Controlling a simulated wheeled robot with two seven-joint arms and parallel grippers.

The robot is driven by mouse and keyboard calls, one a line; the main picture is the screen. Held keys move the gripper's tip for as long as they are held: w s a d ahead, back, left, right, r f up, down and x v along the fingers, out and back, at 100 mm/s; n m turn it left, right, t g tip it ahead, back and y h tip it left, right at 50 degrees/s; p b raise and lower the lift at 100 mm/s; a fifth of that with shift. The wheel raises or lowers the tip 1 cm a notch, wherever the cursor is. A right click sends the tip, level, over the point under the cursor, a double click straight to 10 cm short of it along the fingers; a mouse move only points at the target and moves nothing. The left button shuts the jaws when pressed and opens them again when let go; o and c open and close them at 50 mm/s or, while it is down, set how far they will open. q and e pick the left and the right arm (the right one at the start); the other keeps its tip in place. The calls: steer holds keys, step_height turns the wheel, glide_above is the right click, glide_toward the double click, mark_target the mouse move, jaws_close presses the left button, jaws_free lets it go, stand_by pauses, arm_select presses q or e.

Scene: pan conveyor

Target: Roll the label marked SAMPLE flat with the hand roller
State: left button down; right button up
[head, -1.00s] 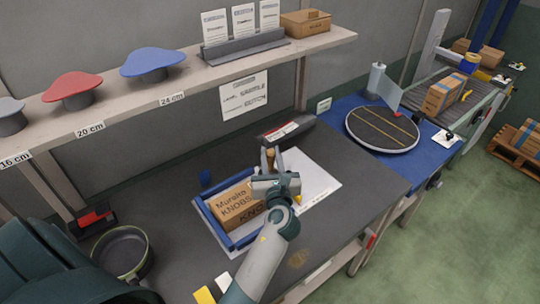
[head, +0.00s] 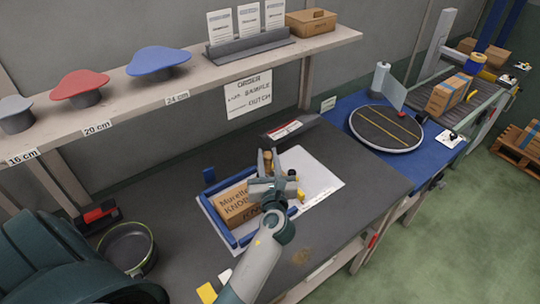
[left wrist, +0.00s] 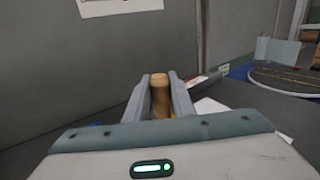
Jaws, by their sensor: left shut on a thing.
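My left gripper (head: 272,163) is above the right end of the cardboard box marked KNOBS (head: 236,204), which sits in a blue corner frame (head: 208,221). The gripper is shut on an upright wooden handle (head: 267,157), which looks like the hand roller's. In the left wrist view the handle (left wrist: 160,95) stands between the two grey fingers. The roller's lower end is hidden, so I cannot tell whether it touches anything. I cannot make out a label marked SAMPLE on the box; the gripper and forearm cover part of it. My right gripper is not in view.
A white sheet (head: 322,180) lies right of the box. An order sheet (head: 248,94) with the word SAMPLE hangs on the wall. A dark pan (head: 128,249) stands at the left. A round turntable (head: 386,130) is on the blue table. The dark bench right of the sheet is clear.

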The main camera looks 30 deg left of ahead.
arm_select(q)
steer(key=shift+s+a, duration=0.15)
steer(key=shift+s, duration=0.1)
stand_by(0.3)
steer(key=shift+s, duration=0.15)
steer(key=shift+s+a+p, duration=0.35)
steer(key=shift+s+p, duration=0.15)
steer(key=shift+s, duration=0.2)
steer(key=shift+w+d, duration=0.1)
steer(key=shift+w, duration=0.05)
steer(key=shift+w+d, duration=0.15)
steer(key=shift+w, duration=0.3)
steer(key=shift+w+d, duration=0.2)
steer(key=shift+w, duration=0.2)
steer(key=shift+w+d, duration=0.15)
steer(key=shift+w, duration=0.15)
stand_by(0.4)
steer(key=shift+w+d+f, duration=0.1)
steer(key=shift+w+d, duration=0.25)
steer(key=shift+w, duration=0.5)
